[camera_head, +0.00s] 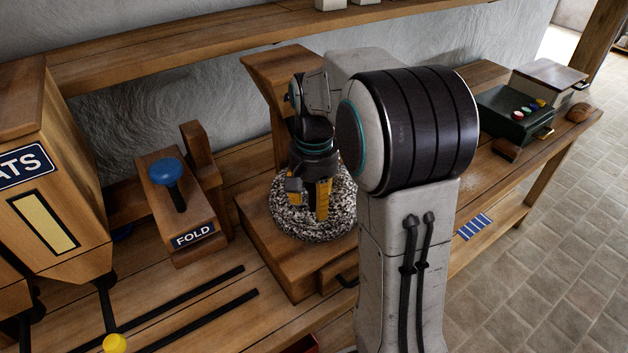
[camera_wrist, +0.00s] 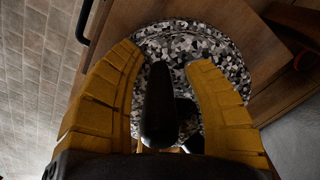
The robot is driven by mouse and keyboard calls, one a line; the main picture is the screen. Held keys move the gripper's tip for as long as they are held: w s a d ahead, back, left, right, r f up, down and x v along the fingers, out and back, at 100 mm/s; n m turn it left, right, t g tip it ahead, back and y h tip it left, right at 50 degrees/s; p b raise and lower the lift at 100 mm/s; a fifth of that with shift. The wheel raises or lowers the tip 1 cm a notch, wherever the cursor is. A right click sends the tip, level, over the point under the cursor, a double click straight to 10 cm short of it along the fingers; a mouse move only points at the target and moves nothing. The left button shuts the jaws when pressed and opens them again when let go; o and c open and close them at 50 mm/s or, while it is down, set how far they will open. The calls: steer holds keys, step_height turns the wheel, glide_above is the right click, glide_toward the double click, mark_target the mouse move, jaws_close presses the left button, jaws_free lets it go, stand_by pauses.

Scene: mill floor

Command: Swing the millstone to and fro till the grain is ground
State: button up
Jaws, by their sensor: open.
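The millstone (camera_head: 285,217) is a round, black-and-white speckled stone on a wooden block (camera_head: 272,262). In the wrist view the millstone (camera_wrist: 222,45) lies beneath my fingers. A dark upright handle (camera_wrist: 158,105) stands between my two yellow fingers, with gaps on both sides. My gripper (camera_head: 309,195) points down over the stone in the head view and is open around the handle. In the wrist view my gripper (camera_wrist: 163,58) has its fingertips spread apart. In the head view the handle is hidden by the fingers, and my arm hides the stone's right side. No grain shows.
Left of the millstone stands a wooden box marked FOLD (camera_head: 185,215) with a blue knob (camera_head: 166,172). A labelled wooden hopper (camera_head: 60,205) is farther left. A green box (camera_head: 515,112) with coloured knobs sits right. Dark rails (camera_head: 205,290) lie in front. A shelf (camera_head: 190,45) runs above.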

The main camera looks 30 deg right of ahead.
step_height(320, 180, up, 11)
steer(key=shift+r, duration=0.2)
stand_by(0.4)
stand_by(0.7)
steer(key=shift+s+a, duration=0.3)
steer(key=shift+s, duration=0.05)
steer(key=s+a+f+n+t, duration=0.2)
steer(key=s+a+f+n, duration=0.1)
steer(key=s, duration=0.5)
steer(key=s+a+f+n+t, duration=0.2)
steer(key=s+a+f+n, duration=0.2)
steer(key=s, duration=0.3)
steer(key=shift+s+f, duration=0.4)
steer(key=shift+f, duration=0.15)
